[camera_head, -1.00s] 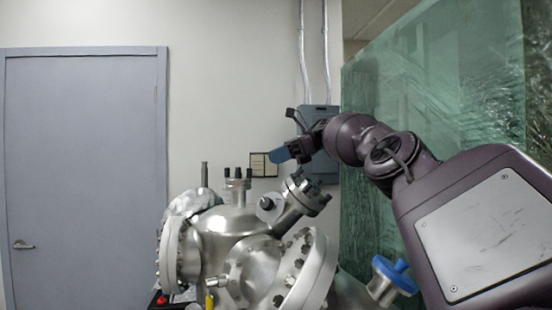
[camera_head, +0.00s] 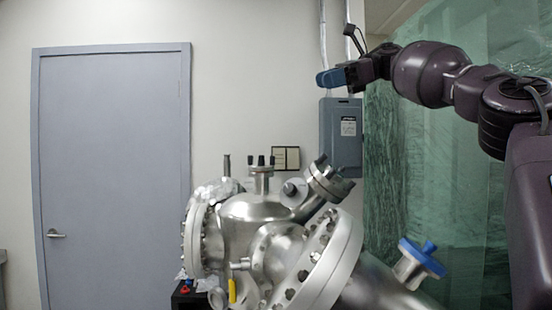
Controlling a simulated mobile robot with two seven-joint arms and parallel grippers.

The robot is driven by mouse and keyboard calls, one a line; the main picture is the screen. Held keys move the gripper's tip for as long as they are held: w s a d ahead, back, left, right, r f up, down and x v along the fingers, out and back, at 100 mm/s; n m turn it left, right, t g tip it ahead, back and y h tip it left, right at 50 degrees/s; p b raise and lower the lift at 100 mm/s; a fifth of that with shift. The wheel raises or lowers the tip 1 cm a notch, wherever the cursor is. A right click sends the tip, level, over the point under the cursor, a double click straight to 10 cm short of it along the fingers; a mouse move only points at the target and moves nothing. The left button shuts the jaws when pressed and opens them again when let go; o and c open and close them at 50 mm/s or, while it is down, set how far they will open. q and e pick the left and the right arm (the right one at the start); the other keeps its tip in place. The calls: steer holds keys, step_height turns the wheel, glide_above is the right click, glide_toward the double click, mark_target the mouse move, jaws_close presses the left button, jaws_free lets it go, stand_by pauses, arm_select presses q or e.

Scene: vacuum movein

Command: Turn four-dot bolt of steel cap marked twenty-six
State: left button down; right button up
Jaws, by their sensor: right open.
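A steel vacuum chamber (camera_head: 255,208) stands in the lower middle of the head view. A tilted steel cap (camera_head: 331,184) with dark bolts ends its upper right port. Another small steel cap (camera_head: 262,170) with dark bolts stands upright on top. No number or dot marks can be read, so I cannot tell which cap is marked twenty-six or which bolt has four dots. My right gripper (camera_head: 330,79), with blue fingers, is open and empty. It appears well above the tilted cap and touches nothing. My left gripper is out of view.
A large bolted flange (camera_head: 337,263) faces lower right. A blue-handled valve (camera_head: 420,258) sticks out beside it. A grey electrical box (camera_head: 341,137) hangs on the wall behind. Green plastic sheeting (camera_head: 430,200) covers the right side. A grey door (camera_head: 115,170) is at left.

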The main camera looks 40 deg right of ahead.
step_height(320, 180, down, 7)
steer(key=s+a+m+h+b, duration=0.1)
steer(key=a+m+h+b, duration=0.1)
steer(key=m+h, duration=0.25)
steer(key=m+t+h, duration=0.4)
steer(key=m+h, duration=0.5)
steer(key=m, duration=0.1)
glide_toward(272, 161)
steer(key=r+p+x, duration=0.1)
steer(key=p+x, duration=0.3)
steer(key=x, duration=0.4)
steer(key=shift+w+d, duration=0.3)
steer(key=shift+w, duration=0.05)
steer(key=shift+r+y, duration=0.1)
steer(key=shift+y, duration=0.15)
steer(key=shift+c, duration=0.2)
jaws_close()
